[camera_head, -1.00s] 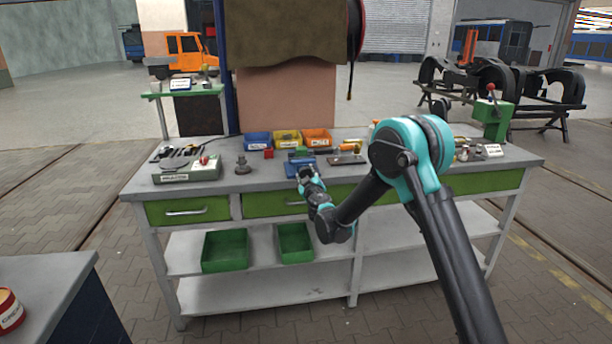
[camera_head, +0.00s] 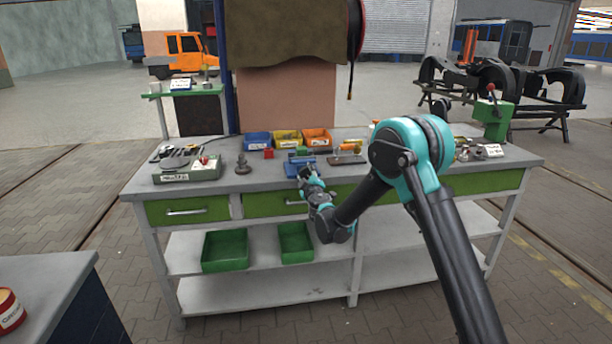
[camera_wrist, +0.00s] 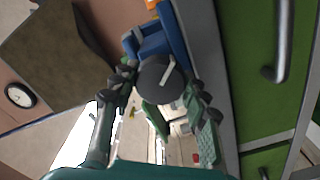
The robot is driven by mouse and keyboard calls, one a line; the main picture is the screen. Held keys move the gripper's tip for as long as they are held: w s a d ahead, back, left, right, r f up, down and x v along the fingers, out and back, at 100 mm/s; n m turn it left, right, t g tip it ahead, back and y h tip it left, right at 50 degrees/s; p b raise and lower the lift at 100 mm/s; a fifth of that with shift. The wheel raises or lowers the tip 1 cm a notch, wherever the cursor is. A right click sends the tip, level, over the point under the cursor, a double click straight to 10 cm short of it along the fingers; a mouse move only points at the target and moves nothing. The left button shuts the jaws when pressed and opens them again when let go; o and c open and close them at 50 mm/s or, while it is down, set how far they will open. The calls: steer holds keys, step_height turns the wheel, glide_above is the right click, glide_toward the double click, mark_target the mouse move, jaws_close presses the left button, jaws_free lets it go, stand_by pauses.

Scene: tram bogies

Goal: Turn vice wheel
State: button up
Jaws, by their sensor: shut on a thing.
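The blue vice (camera_head: 299,163) stands at the front edge of the green and grey workbench, near its middle. It also shows in the wrist view (camera_wrist: 155,38), at the top. Its wheel (camera_wrist: 154,76) is a dark grey disc with a pale bar across it, facing the wrist camera. My gripper (camera_wrist: 160,88) has one dark finger on each side of the wheel and is shut on it. In the head view my gripper (camera_head: 306,174) is small, at the vice's front, and hides the wheel there.
Blue, yellow and orange bins (camera_head: 287,140) stand behind the vice. A dark stand (camera_head: 242,165) and a grey-green box (camera_head: 188,171) are to its left. A drawer handle (camera_head: 300,202) lies just below my gripper. Other small parts lie to the right.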

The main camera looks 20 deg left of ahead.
steer(key=o, duration=1.2)
steer(key=shift+c, duration=0.2)
steer(key=v, duration=1.2)
